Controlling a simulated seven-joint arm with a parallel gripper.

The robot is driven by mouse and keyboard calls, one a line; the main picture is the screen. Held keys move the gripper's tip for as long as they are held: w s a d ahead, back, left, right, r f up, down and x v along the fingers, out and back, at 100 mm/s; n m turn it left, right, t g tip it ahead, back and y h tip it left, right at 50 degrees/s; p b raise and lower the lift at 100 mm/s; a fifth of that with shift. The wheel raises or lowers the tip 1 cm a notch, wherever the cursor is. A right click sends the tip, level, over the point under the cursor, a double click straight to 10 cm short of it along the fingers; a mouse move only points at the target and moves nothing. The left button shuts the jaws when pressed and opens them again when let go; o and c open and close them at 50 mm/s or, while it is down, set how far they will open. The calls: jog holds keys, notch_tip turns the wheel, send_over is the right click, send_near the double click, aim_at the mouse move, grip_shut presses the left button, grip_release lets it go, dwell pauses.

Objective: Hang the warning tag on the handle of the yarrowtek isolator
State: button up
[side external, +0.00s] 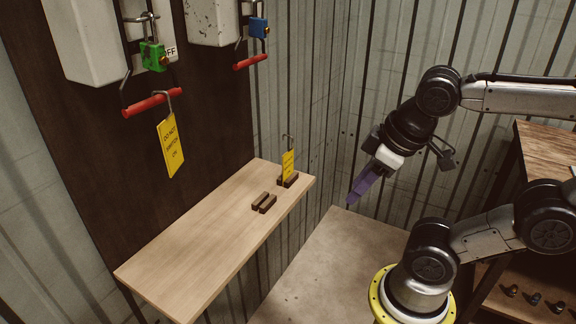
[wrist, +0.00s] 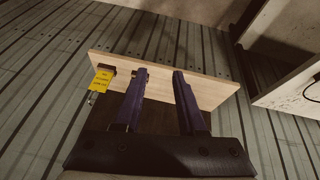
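A yellow warning tag (side external: 288,163) with a metal hook stands upright in a dark wooden holder (side external: 291,181) at the far end of the shelf. The wrist view shows this tag (wrist: 101,79) at the left. A second yellow tag (side external: 171,146), "DO NOT SWITCH ON", hangs by its hook from the red handle (side external: 151,103) of the isolator with the green padlock. The other isolator (side external: 212,18), with a blue padlock, has a bare red handle (side external: 250,62). No maker's name is readable. My gripper (side external: 353,199) is open and empty, right of the shelf; its fingers (wrist: 160,74) are apart.
The light wooden shelf (side external: 200,240) juts from the dark board (side external: 205,110). An empty dark holder (side external: 264,202) sits mid-shelf. Green (side external: 153,56) and blue (side external: 259,27) padlocks hang above the handles. A wooden rack (side external: 548,150) stands at right. Open space lies between gripper and shelf.

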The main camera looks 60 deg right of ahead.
jog(key=w+d+r+n+g+h, duration=0.2)
jog(key=w+d+n+g+h, duration=0.55)
jog(key=w+d+h, duration=0.5)
jog(key=w+f+n+h, duration=0.3)
jog(key=w+f+n, duration=0.2)
jog(key=w, duration=0.5)
jog(key=n+t+h, duration=0.2)
jog(key=n+t, duration=0.1)
jog(key=n, duration=0.1)
send_near(288, 159)
jog(key=shift+s+a+r+y, duration=0.1)
jog(key=shift+s+r+y, duration=0.05)
jog(key=shift+r+y, duration=0.15)
jog(key=shift+f, duration=0.15)
jog(key=d, duration=0.8)
jog(key=shift+d, duration=0.2)
jog(key=shift+w+d, duration=0.15)
jog(key=shift+d, duration=1.15)
jog(key=shift+w+d, duration=0.2)
jog(key=shift+d, duration=1.1)
grip_shut()
